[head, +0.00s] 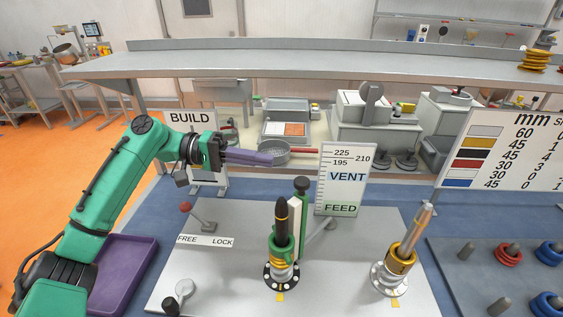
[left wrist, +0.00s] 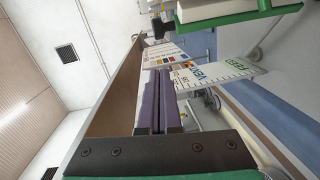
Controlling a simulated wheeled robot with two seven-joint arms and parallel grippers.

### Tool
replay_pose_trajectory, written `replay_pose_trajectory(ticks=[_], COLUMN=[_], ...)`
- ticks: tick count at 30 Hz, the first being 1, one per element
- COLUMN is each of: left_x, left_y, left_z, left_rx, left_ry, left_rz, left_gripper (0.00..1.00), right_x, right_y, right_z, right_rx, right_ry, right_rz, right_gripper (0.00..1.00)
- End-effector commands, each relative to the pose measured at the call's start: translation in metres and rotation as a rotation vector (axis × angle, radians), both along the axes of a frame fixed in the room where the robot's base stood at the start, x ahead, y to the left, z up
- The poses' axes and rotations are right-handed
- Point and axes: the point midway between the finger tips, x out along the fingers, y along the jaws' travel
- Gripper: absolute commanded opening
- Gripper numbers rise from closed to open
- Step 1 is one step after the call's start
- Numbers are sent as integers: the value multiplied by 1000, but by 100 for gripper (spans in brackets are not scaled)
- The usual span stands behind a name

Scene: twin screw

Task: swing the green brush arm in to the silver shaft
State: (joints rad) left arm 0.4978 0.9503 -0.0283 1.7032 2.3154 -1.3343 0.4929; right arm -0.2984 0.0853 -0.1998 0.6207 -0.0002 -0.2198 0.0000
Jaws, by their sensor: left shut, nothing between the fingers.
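The green brush arm (head: 303,222) stands upright near the middle of the grey plate, with a black knob on top and a white strip along its left side. The silver shaft (head: 424,218) stands apart to the right in a brass-coloured collar. My left gripper (head: 270,158), with purple fingers, is shut and empty, above and left of the brush arm. In the left wrist view the fingers (left wrist: 160,78) lie together, and a green and white piece (left wrist: 235,12) shows at the top edge. My right gripper is out of view.
A VENT/FEED sign (head: 346,180) stands behind the brush arm. A red-knobbed lever (head: 197,218) stands by the FREE/LOCK label. A purple tray (head: 122,272) lies left of the plate. A peg board with rings (head: 485,270) is at right. A shelf (head: 300,62) spans the back.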

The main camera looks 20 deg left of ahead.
Motion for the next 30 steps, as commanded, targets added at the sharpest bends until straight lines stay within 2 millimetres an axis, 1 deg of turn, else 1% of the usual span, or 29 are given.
replay_pose_trajectory(ticks=[1,3,7,12,22,26,30], left_x=[2,1,-12,-18,-20,-32,-46], left_y=[-11,-25,-42,-51,-54,-71,-96], left_z=[5,2,-3,-7,-8,-8,-6], left_rx=[0,2,2,1,1,-1,-2], left_ry=[1,4,5,1,1,1,2], left_rz=[-3,-1,0,1,0,-3,-3], left_gripper=[0,0,0,0,0,0,0], right_x=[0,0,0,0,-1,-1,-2], right_y=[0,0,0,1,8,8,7], right_z=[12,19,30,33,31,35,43], right_rx=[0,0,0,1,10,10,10], right_ry=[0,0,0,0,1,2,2], right_rz=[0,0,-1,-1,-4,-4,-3], right_gripper=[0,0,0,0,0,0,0])
